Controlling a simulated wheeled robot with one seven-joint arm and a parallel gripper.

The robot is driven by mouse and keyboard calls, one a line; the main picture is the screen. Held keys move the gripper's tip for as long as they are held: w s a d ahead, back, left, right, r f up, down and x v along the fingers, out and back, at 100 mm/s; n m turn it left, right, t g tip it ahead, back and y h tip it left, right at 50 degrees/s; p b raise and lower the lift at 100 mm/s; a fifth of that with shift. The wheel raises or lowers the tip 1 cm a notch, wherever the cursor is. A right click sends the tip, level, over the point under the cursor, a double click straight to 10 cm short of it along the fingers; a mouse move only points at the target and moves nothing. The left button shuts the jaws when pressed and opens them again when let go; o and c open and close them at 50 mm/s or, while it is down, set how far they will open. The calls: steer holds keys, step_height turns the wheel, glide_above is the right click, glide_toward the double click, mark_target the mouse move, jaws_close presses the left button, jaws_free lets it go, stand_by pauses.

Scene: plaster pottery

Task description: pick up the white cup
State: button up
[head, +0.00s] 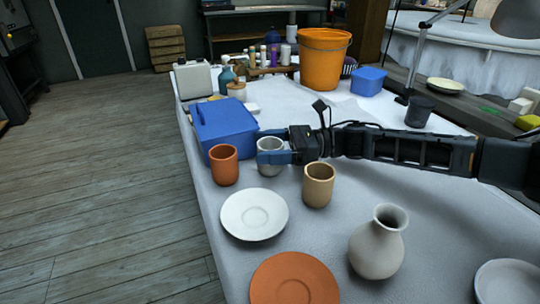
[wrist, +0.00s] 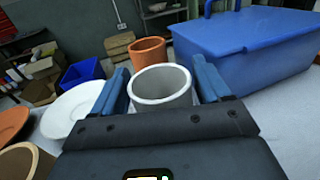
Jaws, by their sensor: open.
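The white cup (head: 270,168) stands upright on the white-covered table, between a terracotta cup and a tan cup. It also shows in the wrist view (wrist: 161,88), with its open rim facing up. My gripper (head: 272,149) is open, with its blue fingers on either side of the cup near its upper part. In the wrist view my gripper (wrist: 163,82) has one finger left and one right of the cup. I cannot tell whether either finger touches it. The cup's lower part is hidden by my gripper in the wrist view.
The terracotta cup (head: 223,167), tan cup (head: 318,187) and blue box (head: 228,128) stand close around. A white saucer (head: 254,214), terracotta saucer (head: 294,284) and pale vase (head: 377,245) are nearer. An orange bucket (head: 323,62) stands at the back.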

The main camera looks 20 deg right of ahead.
steer(key=shift+w+a, duration=0.2)
steer(key=shift+a, duration=0.35)
steer(key=c, duration=0.8)
